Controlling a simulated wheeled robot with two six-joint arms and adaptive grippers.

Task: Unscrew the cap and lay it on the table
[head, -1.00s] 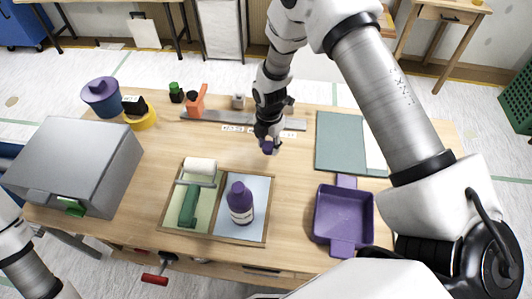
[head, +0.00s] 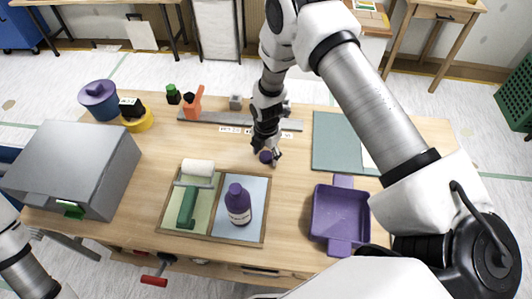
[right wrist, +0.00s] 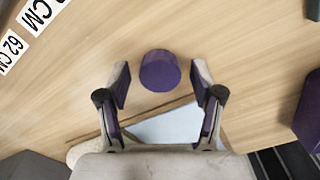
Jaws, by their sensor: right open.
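The purple cap (head: 265,156) is on the bare table, behind and to the right of the bottle. My right gripper (head: 267,151) is just over it. In the right wrist view the cap (right wrist: 160,71) shows between the two spread fingers of the right gripper (right wrist: 161,80), with a gap on each side. The gripper is open and holds nothing. The purple bottle (head: 238,204) with a pale label stands upright in the light blue half of a wooden tray (head: 212,240). Part of my left arm shows at the left edge, but its gripper is out of view.
A paint roller (head: 190,195) lies in the tray's green half. A purple pan (head: 341,215) sits to the right, a grey box (head: 75,165) to the left. A long metal ruler (head: 225,118) lies behind the cap. The table around the cap is clear.

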